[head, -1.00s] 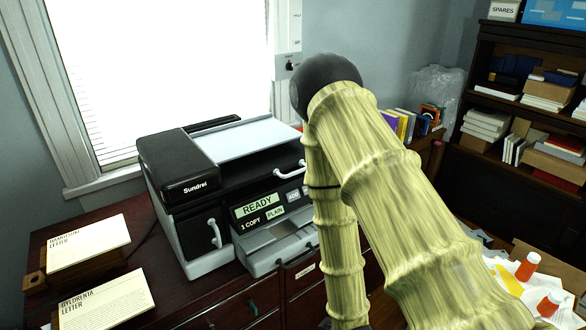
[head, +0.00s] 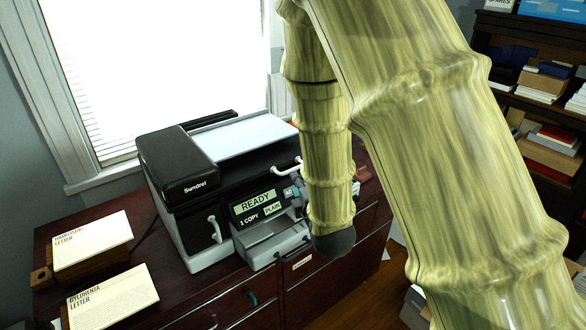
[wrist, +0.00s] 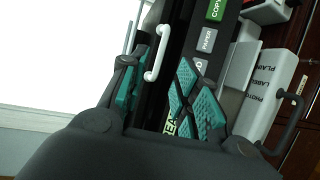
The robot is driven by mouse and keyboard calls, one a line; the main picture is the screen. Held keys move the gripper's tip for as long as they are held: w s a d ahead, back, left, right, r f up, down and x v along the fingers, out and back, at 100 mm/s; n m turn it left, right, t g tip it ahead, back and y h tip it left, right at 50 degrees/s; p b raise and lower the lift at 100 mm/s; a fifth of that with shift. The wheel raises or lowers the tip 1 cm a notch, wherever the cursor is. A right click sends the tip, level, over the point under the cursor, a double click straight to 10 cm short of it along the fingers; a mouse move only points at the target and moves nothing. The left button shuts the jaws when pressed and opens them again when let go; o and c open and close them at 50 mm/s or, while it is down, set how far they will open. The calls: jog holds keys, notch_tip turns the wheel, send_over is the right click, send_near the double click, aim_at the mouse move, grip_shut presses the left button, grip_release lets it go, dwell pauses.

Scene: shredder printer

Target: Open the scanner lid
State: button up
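The Sundrei printer (head: 222,224) stands on the dark wooden cabinet, with a black feeder housing (head: 178,165) and a pale flat top (head: 245,137). The scanner lid looks down. A white bar handle (head: 285,169) sticks out from its front edge. In the wrist view the white handle (wrist: 157,64) lies ahead of and between the teal finger pads. My gripper (wrist: 163,88) is open with nothing between its pads; I cannot tell the remaining gap to the handle. In the head view my gripper (head: 294,191) is small, beside the handle and partly hidden by my arm.
A second white handle (head: 215,229) is on the printer's lower left front. The READY display (head: 256,201) sits below the lid. Letter stacks (head: 92,240) lie on the cabinet at left. A window (head: 160,75) is behind; a bookshelf (head: 545,90) stands at right.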

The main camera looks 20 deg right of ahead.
aim_at(294, 170)
jog(key=w+p, duration=0.1)
jog(key=w, duration=0.2)
jog(key=w+f+p, duration=0.1)
jog(key=w, duration=0.2)
jog(key=w+f+p, duration=0.1)
jog(key=w, duration=0.2)
jog(key=shift+w+d, duration=0.25)
jog(key=shift+w, duration=0.1)
jog(key=shift+c, duration=0.2)
grip_shut()
